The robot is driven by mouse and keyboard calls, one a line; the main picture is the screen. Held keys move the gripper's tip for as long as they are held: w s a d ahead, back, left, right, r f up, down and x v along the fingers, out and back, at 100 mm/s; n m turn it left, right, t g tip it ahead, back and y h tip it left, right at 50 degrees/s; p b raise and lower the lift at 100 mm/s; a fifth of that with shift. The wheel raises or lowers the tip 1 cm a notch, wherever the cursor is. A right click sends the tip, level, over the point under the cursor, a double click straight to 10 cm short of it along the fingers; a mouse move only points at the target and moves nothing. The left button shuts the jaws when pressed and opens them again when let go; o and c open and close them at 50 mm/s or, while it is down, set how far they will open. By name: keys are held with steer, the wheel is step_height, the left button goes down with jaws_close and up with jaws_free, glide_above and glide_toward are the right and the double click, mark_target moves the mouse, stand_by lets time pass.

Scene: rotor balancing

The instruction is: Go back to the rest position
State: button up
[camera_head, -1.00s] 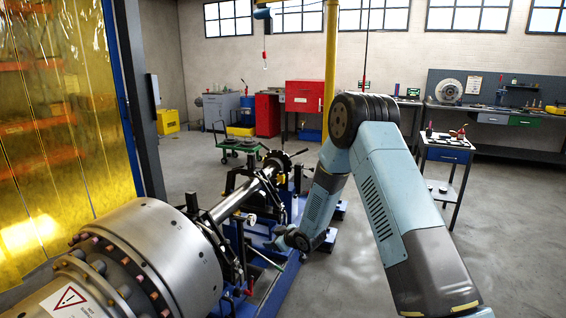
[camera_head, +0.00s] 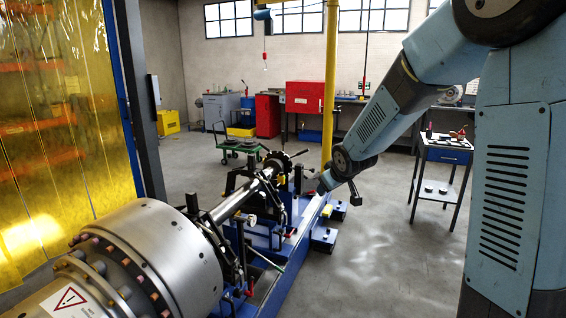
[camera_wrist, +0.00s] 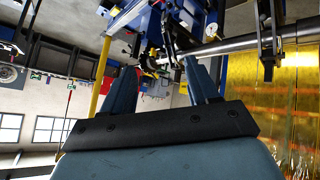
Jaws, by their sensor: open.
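My gripper (camera_wrist: 160,78) shows in the wrist view with its two blue-grey fingers apart and nothing between them. In the head view my arm reaches down from the upper right, and its wrist end is beside the right side of the blue balancing stand (camera_head: 290,240). The shaft (camera_wrist: 235,45) also crosses the upper right of the wrist view, behind the fingers.
A yellow post (camera_head: 329,85) stands behind the stand. A small side table (camera_head: 445,157) with small parts is at the right. A green cart (camera_head: 238,145) and red cabinets (camera_head: 305,97) are farther back. A yellow curtain (camera_head: 50,150) hangs left. Floor right of the stand is clear.

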steer(key=s+d+r+m+g+h, duration=0.1)
steer(key=s+d+r+m, duration=0.1)
steer(key=s+d+r, duration=0.45)
steer(key=s+d+r+m+h, duration=0.1)
steer(key=s+r+m, duration=0.15)
steer(key=s, duration=0.75)
steer(key=s+d+r+m+g, duration=0.1)
steer(key=s+r+m+g, duration=0.1)
steer(key=s, duration=1.7)
steer(key=shift+d+y, duration=0.3)
steer(key=shift+c, duration=0.3)
